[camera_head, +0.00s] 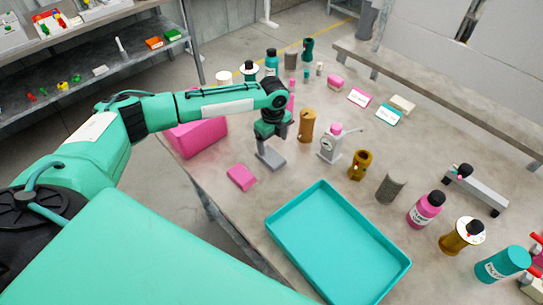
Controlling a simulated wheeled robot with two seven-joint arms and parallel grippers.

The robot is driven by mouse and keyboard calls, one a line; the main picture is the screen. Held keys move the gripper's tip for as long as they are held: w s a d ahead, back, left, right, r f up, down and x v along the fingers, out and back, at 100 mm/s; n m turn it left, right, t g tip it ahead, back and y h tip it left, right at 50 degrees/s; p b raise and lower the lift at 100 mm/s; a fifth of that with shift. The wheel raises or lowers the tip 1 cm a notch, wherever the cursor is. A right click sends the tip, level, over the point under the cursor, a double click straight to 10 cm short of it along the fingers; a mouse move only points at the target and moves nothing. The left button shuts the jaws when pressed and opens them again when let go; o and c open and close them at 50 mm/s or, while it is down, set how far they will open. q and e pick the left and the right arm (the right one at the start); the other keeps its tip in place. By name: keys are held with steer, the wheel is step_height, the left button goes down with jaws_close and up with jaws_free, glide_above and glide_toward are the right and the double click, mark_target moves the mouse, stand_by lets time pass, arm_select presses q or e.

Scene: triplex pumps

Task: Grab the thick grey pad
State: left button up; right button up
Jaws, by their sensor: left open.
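The thick grey pad (271,159) is a small grey block on the table, near its left edge. My left gripper (264,143) comes down from above and is right over the pad, pointing downward. Its jaws are open. The fingers overlap the pad's far side in the picture, and I cannot tell whether they touch it. My right gripper is not in view.
A pink pad (242,177) lies just left of the grey pad. A teal tray (310,276) is in front. A white pump-like device (331,146) and a brown cylinder (307,126) stand to the right.

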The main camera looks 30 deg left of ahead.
mark_target(271, 156)
arm_select(q)
steer(key=shift+s+a+f+p, duration=0.1)
steer(key=shift+s+f+p, duration=0.2)
steer(key=shift+f, duration=0.3)
step_height(271, 156, down, 4)
steer(key=shift+s+a+r+p, duration=0.1)
steer(key=shift+r+p, duration=0.1)
steer(key=shift+p, duration=0.45)
steer(key=shift+f, duration=0.3)
steer(key=shift+c, duration=0.7)
steer(key=c, duration=0.7)
steer(key=shift+c, duration=1.1)
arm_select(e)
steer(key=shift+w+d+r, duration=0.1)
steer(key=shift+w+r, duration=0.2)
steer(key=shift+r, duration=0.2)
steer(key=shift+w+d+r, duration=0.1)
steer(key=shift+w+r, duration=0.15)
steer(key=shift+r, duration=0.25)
